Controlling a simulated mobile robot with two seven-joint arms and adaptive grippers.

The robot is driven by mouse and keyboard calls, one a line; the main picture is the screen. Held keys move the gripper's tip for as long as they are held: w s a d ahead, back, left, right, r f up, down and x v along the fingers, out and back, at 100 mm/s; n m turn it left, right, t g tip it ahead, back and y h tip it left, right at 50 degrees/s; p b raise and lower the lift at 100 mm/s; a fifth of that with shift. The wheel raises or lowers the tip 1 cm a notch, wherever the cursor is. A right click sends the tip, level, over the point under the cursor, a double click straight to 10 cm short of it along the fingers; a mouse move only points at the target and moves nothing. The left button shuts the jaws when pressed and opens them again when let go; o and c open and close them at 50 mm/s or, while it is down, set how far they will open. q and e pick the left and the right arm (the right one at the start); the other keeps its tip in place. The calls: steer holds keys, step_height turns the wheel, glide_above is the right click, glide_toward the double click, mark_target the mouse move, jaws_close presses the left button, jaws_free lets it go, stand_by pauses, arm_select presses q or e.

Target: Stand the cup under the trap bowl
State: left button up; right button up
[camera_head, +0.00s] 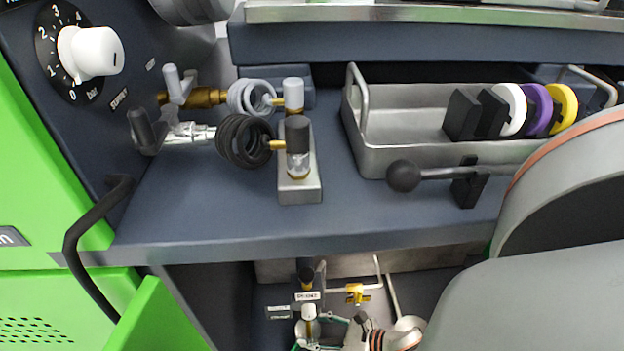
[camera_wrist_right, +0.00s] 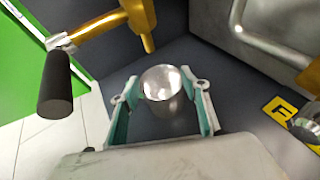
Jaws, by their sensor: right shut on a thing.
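The cup (camera_wrist_right: 170,108) is a shiny metal cup seen from above in the right wrist view. It is upright or nearly so between the teal-padded fingers of my right gripper (camera_wrist_right: 161,92), which is shut on it. In the head view my right gripper (camera_head: 321,333) shows small at the bottom edge, below the bench, partly hidden by fittings; the cup is hard to make out there. I cannot clearly pick out the trap bowl. A brass pipe (camera_wrist_right: 108,24) with a downward end hangs beyond the cup, up and left in the wrist view. My left gripper is not in view.
A black valve handle (camera_wrist_right: 55,88) is left of the cup. A metal wall with a pipe (camera_wrist_right: 270,40) and a yellow tag (camera_wrist_right: 281,109) stand right. Above, the bench top (camera_head: 215,215) carries coiled hoses (camera_head: 245,140) and a metal tray (camera_head: 400,155). The bench overhangs the lower space.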

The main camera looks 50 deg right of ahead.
steer(key=shift+f, duration=0.1)
steer(key=o, duration=1.2)
steer(key=shift+w+r, duration=0.1)
steer(key=shift+r, duration=0.2)
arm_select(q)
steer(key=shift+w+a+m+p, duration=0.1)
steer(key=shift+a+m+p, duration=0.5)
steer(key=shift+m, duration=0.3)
arm_select(e)
steer(key=v, duration=0.7)
steer(key=shift+s, duration=0.3)
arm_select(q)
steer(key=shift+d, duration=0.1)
